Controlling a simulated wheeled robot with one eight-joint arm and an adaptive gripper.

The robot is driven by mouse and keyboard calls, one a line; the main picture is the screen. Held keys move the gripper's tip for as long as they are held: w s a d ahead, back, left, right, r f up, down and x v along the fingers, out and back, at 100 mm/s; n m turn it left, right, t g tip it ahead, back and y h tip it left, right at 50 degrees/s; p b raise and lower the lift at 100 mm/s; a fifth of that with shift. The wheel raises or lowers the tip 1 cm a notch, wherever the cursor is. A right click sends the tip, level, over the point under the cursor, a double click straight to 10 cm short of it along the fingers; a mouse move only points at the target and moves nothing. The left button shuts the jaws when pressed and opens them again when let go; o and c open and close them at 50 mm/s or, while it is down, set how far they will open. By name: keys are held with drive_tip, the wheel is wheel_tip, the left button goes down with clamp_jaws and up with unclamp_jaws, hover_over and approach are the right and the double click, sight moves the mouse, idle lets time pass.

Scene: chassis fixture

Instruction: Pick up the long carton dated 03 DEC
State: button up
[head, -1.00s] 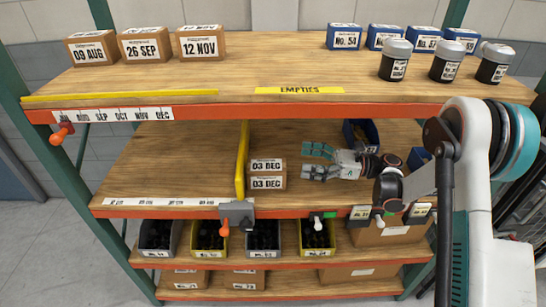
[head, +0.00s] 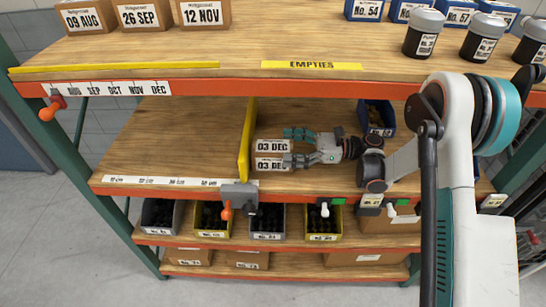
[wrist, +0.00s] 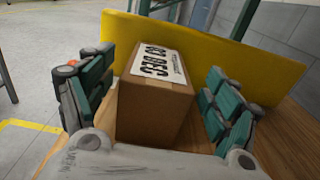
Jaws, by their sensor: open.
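The brown 03 DEC carton (head: 272,146) is on the middle shelf, just right of a yellow divider. Two 03 DEC labels show one above the other in the head view; I cannot tell there whether they are on one carton or two. My gripper (head: 286,148) comes from the right with its fingers at the carton's right end. In the wrist view the carton (wrist: 152,106) stands between the spread finger pads, label facing up, with gaps at both sides. My gripper (wrist: 160,98) is open and holds nothing. The carton's far end is hidden.
The yellow divider (head: 246,140) stands upright beyond the carton; it also shows in the wrist view (wrist: 240,62). The upper shelf edge (head: 200,88) overhangs. A blue bin (head: 380,117) is behind my wrist. The shelf left of the divider is clear.

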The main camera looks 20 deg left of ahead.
sight(273, 146)
drive_tip(key=b+x, duration=0.1)
drive_tip(key=x, duration=0.3)
drive_tip(key=shift+s+a+b, duration=0.2)
drive_tip(key=shift+b, duration=0.15)
drive_tip(key=shift+a, duration=0.3)
drive_tip(key=shift+r, duration=0.1)
drive_tip(key=c, duration=1.5)
